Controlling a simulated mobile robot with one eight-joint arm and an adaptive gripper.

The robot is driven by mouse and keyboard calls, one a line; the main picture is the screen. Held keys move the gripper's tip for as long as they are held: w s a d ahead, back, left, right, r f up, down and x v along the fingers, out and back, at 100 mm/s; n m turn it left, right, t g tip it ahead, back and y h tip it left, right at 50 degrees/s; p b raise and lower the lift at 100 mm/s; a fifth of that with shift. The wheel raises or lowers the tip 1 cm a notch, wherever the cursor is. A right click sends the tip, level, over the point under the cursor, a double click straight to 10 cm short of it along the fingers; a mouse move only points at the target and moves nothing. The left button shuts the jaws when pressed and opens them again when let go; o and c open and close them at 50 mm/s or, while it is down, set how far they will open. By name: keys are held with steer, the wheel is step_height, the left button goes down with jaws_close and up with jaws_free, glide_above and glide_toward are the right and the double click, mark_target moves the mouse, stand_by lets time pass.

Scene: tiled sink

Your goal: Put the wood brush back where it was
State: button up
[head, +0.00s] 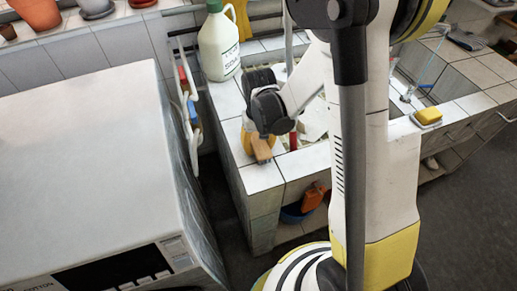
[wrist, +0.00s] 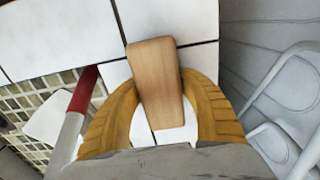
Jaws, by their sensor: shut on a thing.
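The wood brush (wrist: 156,70) is a light brown block lying between the two yellow fingers of my gripper (wrist: 160,88) in the wrist view. My gripper is shut on it. White tiles show just beyond and under the brush. In the head view, the brush (head: 262,149) shows its end below my gripper (head: 256,138), at the left part of the tiled sink counter (head: 262,181). I cannot tell whether it touches the tiles. Bristles are not visible.
A white bottle (head: 218,45) stands behind my gripper. A red-ended rod (wrist: 84,88) is close to its left in the wrist view, near the mosaic-lined basin. A white rack (head: 190,100) and a white machine (head: 90,165) are left. A yellow sponge (head: 428,116) lies right.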

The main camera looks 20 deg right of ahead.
steer(key=shift+f, duration=0.2)
steer(key=o, duration=1.5)
steer(key=shift+r, duration=0.1)
steer(key=shift+c, duration=0.2)
